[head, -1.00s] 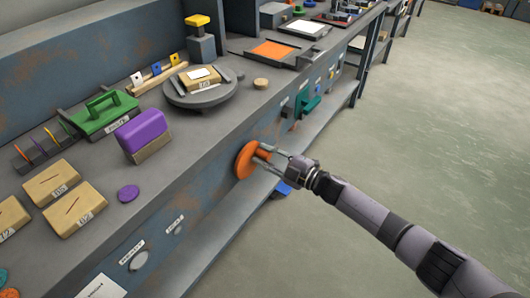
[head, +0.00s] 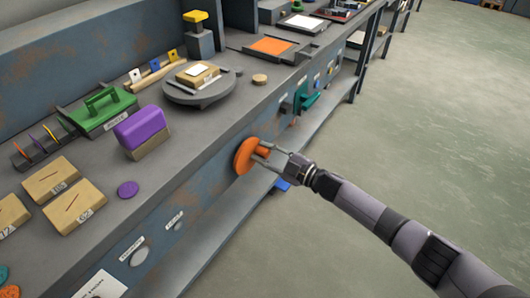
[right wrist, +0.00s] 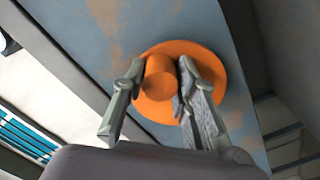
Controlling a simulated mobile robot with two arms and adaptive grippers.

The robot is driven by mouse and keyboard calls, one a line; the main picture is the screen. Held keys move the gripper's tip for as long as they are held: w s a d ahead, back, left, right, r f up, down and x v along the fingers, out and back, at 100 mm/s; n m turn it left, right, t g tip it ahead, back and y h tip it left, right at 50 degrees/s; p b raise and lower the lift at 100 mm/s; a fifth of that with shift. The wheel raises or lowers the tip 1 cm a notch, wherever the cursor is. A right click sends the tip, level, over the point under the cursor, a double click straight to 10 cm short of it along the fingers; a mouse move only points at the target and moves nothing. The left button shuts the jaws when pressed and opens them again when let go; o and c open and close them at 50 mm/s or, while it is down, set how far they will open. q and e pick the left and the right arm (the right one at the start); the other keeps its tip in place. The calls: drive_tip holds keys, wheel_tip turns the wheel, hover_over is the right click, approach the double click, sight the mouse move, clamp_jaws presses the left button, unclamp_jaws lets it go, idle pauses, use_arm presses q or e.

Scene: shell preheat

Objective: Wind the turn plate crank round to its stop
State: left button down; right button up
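The orange crank (head: 244,157), a round disc with a stubby knob, sits on the blue-grey front panel of the bench. My right gripper (head: 261,152) reaches it from the right, with one finger on each side of the knob. In the right wrist view the orange knob (right wrist: 160,78) stands between the two fingertips, which appear to be shut on it. The grey round turn plate (head: 222,95) is on the bench top above, bearing a wooden block (head: 198,78) with a white top. My left gripper is not in view.
A teal handle (head: 309,100) sticks out of the panel farther right. A purple block (head: 140,128), a green-handled box (head: 103,108) and wooden blocks (head: 75,206) lie on the bench top. A lower shelf runs below the panel. The floor to the right is clear.

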drive_tip(key=o, duration=0.4)
drive_tip(key=v, duration=1.2)
idle(0.3)
